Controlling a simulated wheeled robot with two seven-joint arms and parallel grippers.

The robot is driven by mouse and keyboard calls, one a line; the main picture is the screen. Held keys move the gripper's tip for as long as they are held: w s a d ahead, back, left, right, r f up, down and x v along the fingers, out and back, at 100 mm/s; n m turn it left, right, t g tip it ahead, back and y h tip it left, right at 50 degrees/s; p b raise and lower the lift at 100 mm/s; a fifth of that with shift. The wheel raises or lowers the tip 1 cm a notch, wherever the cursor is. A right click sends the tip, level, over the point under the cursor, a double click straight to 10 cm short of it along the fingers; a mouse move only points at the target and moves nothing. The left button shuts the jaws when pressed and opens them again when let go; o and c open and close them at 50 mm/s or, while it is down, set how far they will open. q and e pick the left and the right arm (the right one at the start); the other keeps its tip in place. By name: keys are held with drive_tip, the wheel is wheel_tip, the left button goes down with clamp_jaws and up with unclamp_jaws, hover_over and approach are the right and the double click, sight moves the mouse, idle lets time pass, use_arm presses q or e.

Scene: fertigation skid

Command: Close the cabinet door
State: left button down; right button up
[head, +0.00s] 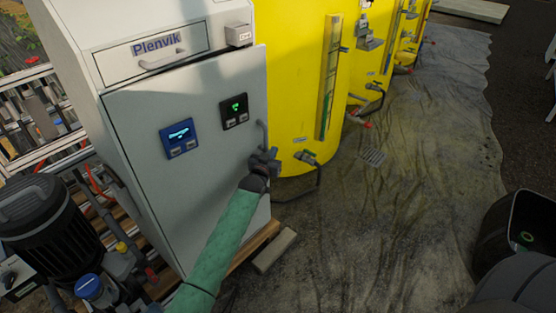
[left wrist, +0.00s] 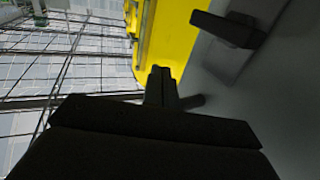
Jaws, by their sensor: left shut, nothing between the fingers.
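The cabinet is a light grey box with a drawer marked "Plenvik" (head: 155,50) at its top. Its grey door (head: 190,185) carries a blue display and a black display. The door's upper right corner stands out past the cabinet body, so the door looks slightly ajar; how wide the gap is I cannot tell. A grey handle (head: 262,135) is at the door's right edge; a dark handle (left wrist: 225,29) shows in the left wrist view. My left gripper (head: 268,158) is shut and empty by the door's right edge, just below the handle; contact is unclear. Its fingers (left wrist: 160,84) are together.
Yellow tanks (head: 295,90) with valves stand close to the right of the cabinet. A black motor pump (head: 45,225) with pipework is at the lower left. A grey block (head: 275,250) lies by the cabinet base. The wrinkled floor sheet (head: 400,180) to the right is mostly clear.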

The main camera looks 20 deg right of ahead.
use_arm(q)
drive_tip(key=shift+w+a, duration=0.15)
drive_tip(key=shift+w, duration=0.55)
drive_tip(key=shift+w+a, duration=0.15)
drive_tip(key=shift+w, duration=0.5)
